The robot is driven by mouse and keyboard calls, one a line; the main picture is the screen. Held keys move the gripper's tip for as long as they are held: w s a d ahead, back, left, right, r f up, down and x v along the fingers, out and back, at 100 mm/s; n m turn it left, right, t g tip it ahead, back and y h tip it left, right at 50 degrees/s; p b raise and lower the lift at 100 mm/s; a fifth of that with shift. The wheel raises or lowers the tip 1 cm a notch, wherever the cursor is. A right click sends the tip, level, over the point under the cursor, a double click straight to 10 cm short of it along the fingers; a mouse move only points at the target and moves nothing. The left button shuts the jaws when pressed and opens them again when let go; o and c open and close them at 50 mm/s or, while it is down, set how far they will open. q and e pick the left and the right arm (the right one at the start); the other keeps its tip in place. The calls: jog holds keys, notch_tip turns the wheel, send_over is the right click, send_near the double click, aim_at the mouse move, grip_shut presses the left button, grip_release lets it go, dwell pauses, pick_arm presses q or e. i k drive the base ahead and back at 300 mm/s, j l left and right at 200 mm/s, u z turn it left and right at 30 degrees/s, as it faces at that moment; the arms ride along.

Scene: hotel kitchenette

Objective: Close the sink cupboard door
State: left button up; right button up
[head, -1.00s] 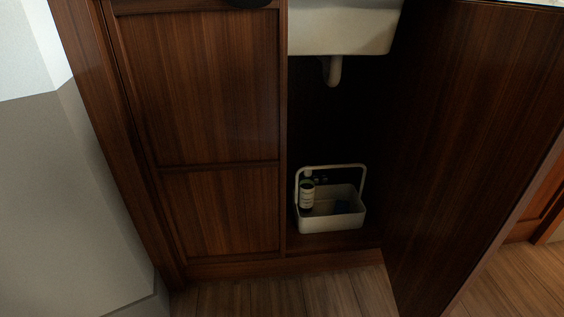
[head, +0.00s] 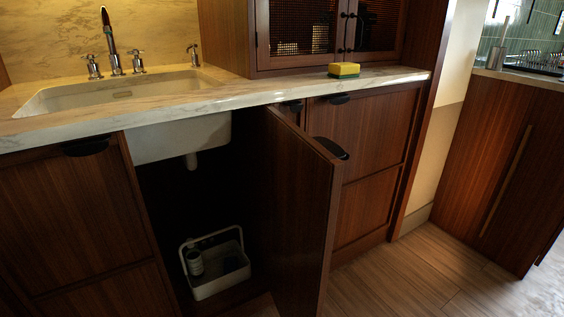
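The sink cupboard door (head: 296,205) is dark brown wood and stands wide open. It is hinged on the right of the opening and swings out toward me. A dark cup-shaped handle (head: 331,148) sits near the top of its free edge. Inside the open sink cupboard (head: 160,205) a white caddy (head: 222,281) with a bottle (head: 195,262) stands on the floor, below the underside of the sink basin and its drain pipe. Neither of my grippers shows in the head view.
A marble counter (head: 270,91) with a sink (head: 110,92) and taps runs above the cupboard. A yellow and green sponge (head: 344,70) lies on it. Closed cupboards flank the opening. Wooden floor (head: 400,280) is clear at the lower right.

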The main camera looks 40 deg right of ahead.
aim_at(304, 173)
jog(key=k+l+z, duration=0.1)
jog(key=l, duration=0.2)
jog(key=k+l, duration=0.25)
jog(key=k+l+z, duration=0.15)
jog(key=l, duration=0.2)
jog(key=k+l, duration=0.15)
jog(key=l, duration=0.15)
jog(key=k+l+z, duration=0.15)
jog(key=l, duration=0.2)
